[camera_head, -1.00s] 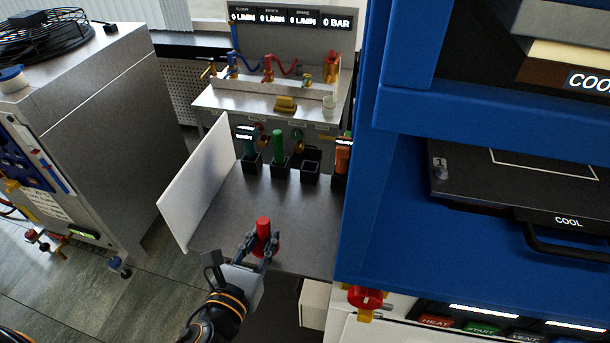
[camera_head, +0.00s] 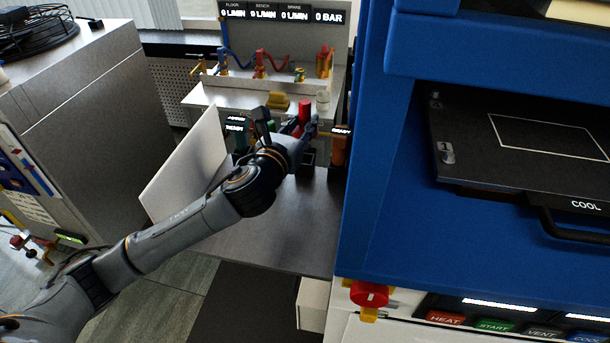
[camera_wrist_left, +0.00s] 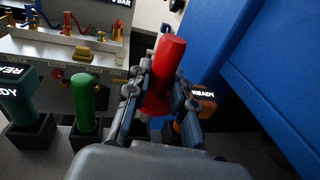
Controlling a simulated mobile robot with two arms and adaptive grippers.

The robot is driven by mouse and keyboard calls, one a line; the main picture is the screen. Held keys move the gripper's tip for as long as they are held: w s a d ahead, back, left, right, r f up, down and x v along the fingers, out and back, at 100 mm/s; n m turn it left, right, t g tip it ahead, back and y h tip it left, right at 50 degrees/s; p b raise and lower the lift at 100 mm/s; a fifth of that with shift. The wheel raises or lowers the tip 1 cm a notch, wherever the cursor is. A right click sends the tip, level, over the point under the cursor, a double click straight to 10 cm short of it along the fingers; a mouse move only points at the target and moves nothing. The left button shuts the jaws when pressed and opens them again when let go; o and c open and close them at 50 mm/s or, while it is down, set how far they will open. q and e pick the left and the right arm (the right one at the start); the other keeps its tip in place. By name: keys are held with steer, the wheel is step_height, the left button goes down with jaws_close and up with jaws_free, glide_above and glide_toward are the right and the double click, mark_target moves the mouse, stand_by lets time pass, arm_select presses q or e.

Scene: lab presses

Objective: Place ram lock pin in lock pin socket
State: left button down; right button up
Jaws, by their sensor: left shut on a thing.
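The red pin (camera_head: 304,108), which I take to be the ram lock pin, is held upright in my left gripper (camera_head: 305,128). In the left wrist view the fingers (camera_wrist_left: 160,97) are shut around the red pin (camera_wrist_left: 166,65), which leans slightly. In the head view the gripper is over the back of the metal shelf, at the row of black sockets. The dark empty socket (camera_head: 309,156) shows partly just below the gripper. My right gripper is not in view.
An orange pin (camera_head: 338,148) stands close right of the gripper. A green pin (camera_wrist_left: 88,100) and a teal one (camera_wrist_left: 22,100) stand in sockets to the left. A white panel (camera_head: 188,165) edges the shelf (camera_head: 270,235); the blue press (camera_head: 375,190) rises at right.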

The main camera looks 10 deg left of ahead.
arm_select(q)
steer(key=shift+w+r, duration=0.45)
steer(key=shift+w+a, duration=0.1)
steer(key=shift+w, duration=0.1)
step_height(320, 180, down, 6)
steer(key=shift+b, duration=0.35)
step_height(320, 180, down, 4)
steer(key=shift+r, duration=0.2)
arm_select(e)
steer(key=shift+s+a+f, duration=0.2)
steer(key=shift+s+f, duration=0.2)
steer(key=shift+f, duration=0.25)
arm_select(q)
steer(key=c, duration=1.2)
jaws_free()
steer(key=shift+f, duration=0.1)
steer(key=shift+o, duration=0.2)
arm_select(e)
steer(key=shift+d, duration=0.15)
